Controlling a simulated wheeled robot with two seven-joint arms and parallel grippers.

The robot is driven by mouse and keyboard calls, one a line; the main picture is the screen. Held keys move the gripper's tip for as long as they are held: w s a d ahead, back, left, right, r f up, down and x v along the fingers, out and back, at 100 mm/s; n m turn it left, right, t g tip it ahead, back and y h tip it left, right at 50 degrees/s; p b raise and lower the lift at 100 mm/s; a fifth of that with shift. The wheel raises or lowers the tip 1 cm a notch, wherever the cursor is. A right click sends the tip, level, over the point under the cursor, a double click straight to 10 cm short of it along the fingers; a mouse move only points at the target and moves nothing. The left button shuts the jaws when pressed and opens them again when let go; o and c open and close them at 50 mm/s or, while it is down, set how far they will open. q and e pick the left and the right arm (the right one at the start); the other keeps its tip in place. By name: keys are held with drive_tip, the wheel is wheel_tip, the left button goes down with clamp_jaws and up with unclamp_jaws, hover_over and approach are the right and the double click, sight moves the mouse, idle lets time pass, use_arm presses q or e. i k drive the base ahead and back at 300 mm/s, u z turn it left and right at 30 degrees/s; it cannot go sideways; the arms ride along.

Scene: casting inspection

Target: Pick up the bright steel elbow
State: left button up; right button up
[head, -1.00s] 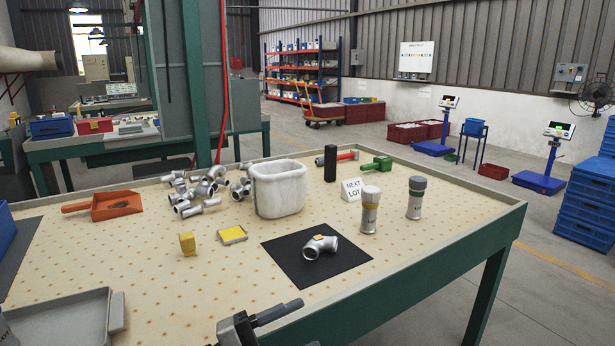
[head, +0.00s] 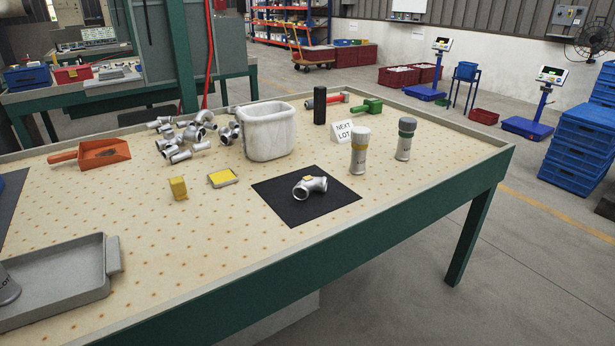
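A bright steel pipe fitting (head: 311,189) with a small yellow patch on it lies on a black mat (head: 283,207) near the table's front edge. It looks like an elbow with a side branch, but its exact shape is hard to tell. Several more steel fittings (head: 181,157) lie in a loose pile left of a white bin (head: 270,148); some look like elbows. Neither of my grippers shows in the head view.
Two capped cylinders (head: 359,158) (head: 404,145) and a "NEXT LOT" sign (head: 344,130) stand right of the mat. A yellow block (head: 178,188), yellow-topped pad (head: 222,178), orange scoop (head: 103,154) and grey tray (head: 60,318) lie leftward. The front-middle tabletop is clear.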

sight(309, 183)
drive_tip(key=z, duration=1.85)
drive_tip(key=i, duration=1.85)
drive_tip(key=u, duration=3.25)
